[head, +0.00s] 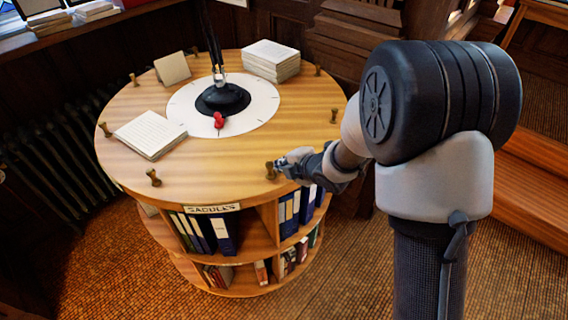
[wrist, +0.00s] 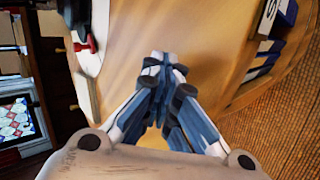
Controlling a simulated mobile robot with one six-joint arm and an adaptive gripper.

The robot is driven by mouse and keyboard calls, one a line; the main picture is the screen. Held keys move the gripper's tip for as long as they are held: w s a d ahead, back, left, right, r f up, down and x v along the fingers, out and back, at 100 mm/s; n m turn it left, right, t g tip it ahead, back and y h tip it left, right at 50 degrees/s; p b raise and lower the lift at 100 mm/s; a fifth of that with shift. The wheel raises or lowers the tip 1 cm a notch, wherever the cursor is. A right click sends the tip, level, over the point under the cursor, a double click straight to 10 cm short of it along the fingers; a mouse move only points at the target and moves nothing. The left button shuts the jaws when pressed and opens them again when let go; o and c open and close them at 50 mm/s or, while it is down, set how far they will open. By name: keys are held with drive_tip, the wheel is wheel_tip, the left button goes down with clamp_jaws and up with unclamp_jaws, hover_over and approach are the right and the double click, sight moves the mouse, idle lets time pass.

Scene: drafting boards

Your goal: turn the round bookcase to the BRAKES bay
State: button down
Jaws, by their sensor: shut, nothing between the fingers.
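The round bookcase (head: 150,100) has a wooden top with several short pegs around its rim and shelves of binders below. The label (head: 213,209) on its front bay appears to read SADDLES; no BRAKES label is in sight. A red pointer (head: 218,120) sits on the white dial (head: 262,105) at the top's middle, on its near side. My gripper (head: 281,162) is shut and empty at the near right rim, just right of a peg (head: 270,170). I cannot tell whether they touch. The wrist view shows the shut fingertips (wrist: 165,62) over the wooden top.
A black lamp base (head: 223,98) stands on the dial. A radiator (head: 60,165) is at the left, wooden steps (head: 530,175) at the right. Carpet is clear in front.

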sight(268, 171)
drive_tip(key=s+a+b, duration=0.1)
drive_tip(key=b, duration=0.1)
drive_tip(key=a+b, duration=0.2)
drive_tip(key=s+a+b, duration=0.1)
drive_tip(key=shift+s+a+f+b, duration=0.2)
drive_tip(key=shift+s+b, duration=0.1)
drive_tip(key=shift+b, duration=0.1)
drive_tip(key=shift+s+a+r+m+b, duration=0.1)
drive_tip(key=shift+s+a+m+b, duration=0.15)
drive_tip(key=shift+a+m+b, duration=0.15)
drive_tip(key=shift+r+h, duration=0.1)
drive_tip(key=shift+h, duration=0.2)
drive_tip(key=shift+m+h, duration=0.4)
drive_tip(key=shift+s+a+b, duration=0.25)
drive_tip(key=shift+s+a, duration=0.15)
drive_tip(key=shift+a, duration=0.45)
drive_tip(key=shift+s+a+b, duration=0.25)
drive_tip(key=shift+s+a, duration=0.15)
drive_tip(key=shift+a, duration=0.5)
drive_tip(key=shift+s+a+b, duration=0.25)
drive_tip(key=shift+s+a, duration=0.15)
drive_tip(key=shift+a, duration=0.45)
drive_tip(key=shift+r+t, duration=0.1)
drive_tip(key=shift+t, duration=0.2)
